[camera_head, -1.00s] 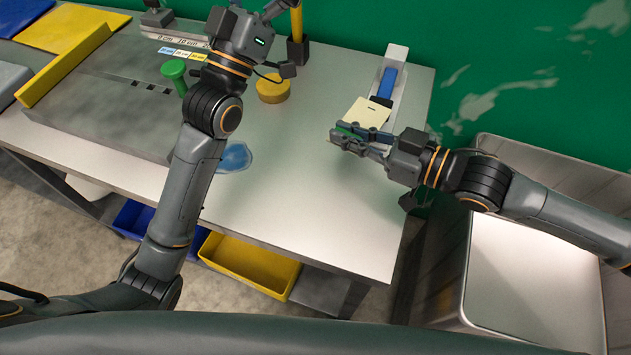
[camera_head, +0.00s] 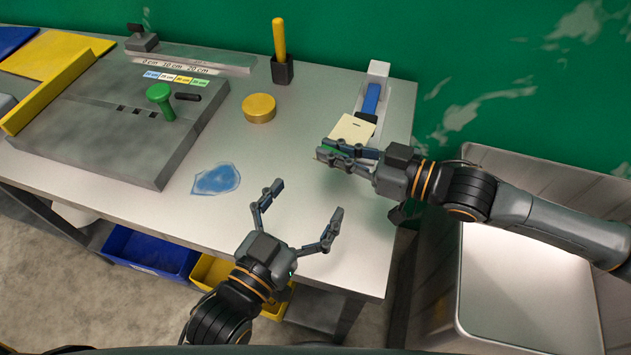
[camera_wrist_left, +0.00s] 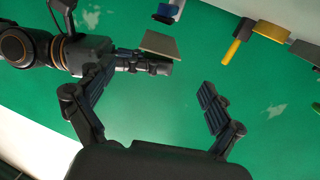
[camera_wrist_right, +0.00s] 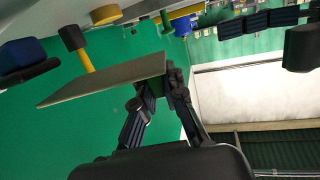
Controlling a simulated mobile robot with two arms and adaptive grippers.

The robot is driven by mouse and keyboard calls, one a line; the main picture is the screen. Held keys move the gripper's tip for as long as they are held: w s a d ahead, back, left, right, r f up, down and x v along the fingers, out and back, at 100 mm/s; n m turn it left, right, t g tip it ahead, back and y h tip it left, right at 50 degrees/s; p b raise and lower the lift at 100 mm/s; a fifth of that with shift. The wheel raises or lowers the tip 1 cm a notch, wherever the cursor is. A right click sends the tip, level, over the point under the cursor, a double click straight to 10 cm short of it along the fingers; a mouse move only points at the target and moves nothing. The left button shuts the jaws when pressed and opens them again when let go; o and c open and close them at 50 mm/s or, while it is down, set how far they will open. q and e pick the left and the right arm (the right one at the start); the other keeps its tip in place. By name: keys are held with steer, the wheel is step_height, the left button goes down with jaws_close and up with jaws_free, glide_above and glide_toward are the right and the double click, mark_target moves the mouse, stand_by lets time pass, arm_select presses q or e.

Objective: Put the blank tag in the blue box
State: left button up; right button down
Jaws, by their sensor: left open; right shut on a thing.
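The tag also shows as a thin tilted plate in the right wrist view (camera_wrist_right: 105,85) and in the left wrist view (camera_wrist_left: 159,44). My right gripper is shut on it near its lower edge. My left gripper (camera_head: 307,199) is open and empty over the table's front, apart from the tag. The blue box (camera_head: 150,252) is below the tabletop at the left, partly hidden by the table edge.
A yellow box (camera_head: 210,271) sits beside the blue one, partly behind my left arm. On the table (camera_head: 300,115) are a blue puddle-like patch (camera_head: 216,179), a gold round tin (camera_head: 258,108), and a grey board with a green knob (camera_head: 160,94). A metal bin (camera_head: 530,290) stands at right.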

mark_target(347, 136)
arm_select(q)
steer(key=x, duration=1.1)
steer(key=shift+w+d, duration=0.1)
steer(key=shift+w, duration=0.25)
steer(key=c, duration=1.2)
arm_select(e)
steer(key=c, duration=1.4)
jaws_free()
steer(key=shift+o, duration=0.2)
